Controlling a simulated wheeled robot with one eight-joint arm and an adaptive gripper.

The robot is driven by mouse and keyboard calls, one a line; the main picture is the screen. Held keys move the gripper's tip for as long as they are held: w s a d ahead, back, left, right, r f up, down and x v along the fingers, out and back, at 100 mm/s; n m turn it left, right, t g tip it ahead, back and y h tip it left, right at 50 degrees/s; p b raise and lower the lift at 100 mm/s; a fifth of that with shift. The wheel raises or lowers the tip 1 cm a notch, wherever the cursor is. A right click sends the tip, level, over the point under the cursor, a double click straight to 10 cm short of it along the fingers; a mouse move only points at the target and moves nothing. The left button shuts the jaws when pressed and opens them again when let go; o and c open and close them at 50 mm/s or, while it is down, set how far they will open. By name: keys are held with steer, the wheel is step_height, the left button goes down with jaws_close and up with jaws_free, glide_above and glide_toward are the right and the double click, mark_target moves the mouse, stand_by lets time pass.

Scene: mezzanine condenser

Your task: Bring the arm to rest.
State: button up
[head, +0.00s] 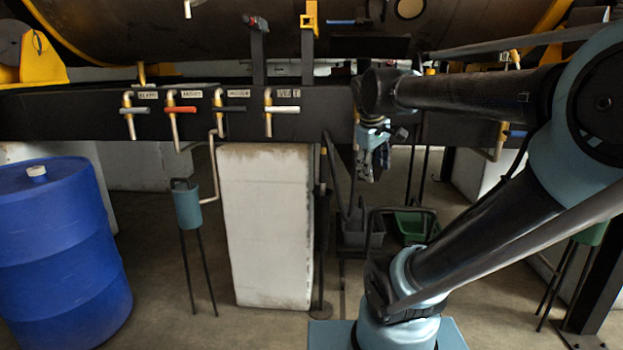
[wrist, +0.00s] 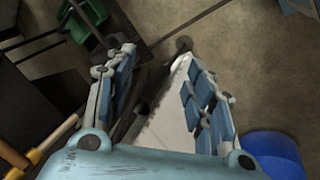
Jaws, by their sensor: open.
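My arm reaches from the lower right of the head view up and back to the left, bent at the elbow. My gripper (head: 374,165) hangs at its end, pointing down, just in front of the dark beam and right of the white pillar. In the wrist view my gripper (wrist: 160,68) has its two blue-padded fingers spread apart, with nothing held between them. The white pillar (wrist: 168,125) and the floor show beyond the fingers.
Several labelled valve handles, one of them red (head: 181,109), line the dark beam (head: 60,118). The white pillar (head: 266,225) stands below it. A blue drum (head: 65,255) stands at left. A green bin (head: 415,227) and a grey bin (head: 362,232) sit behind my arm.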

steer(key=s+f+m+g+y, duration=0.1)
steer(key=s+f+m, duration=0.2)
steer(key=s+f, duration=0.4)
steer(key=s+f+m+y, duration=0.1)
steer(key=s+f+m, duration=0.3)
steer(key=s+f, duration=0.4)
step_height(320, 180, down, 5)
steer(key=shift+s+d+f+g, duration=0.1)
steer(key=shift+s+d+g, duration=0.2)
steer(key=shift+g, duration=0.1)
steer(key=c, duration=0.4)
steer(key=shift+w+d, duration=0.1)
steer(key=shift+d, duration=0.05)
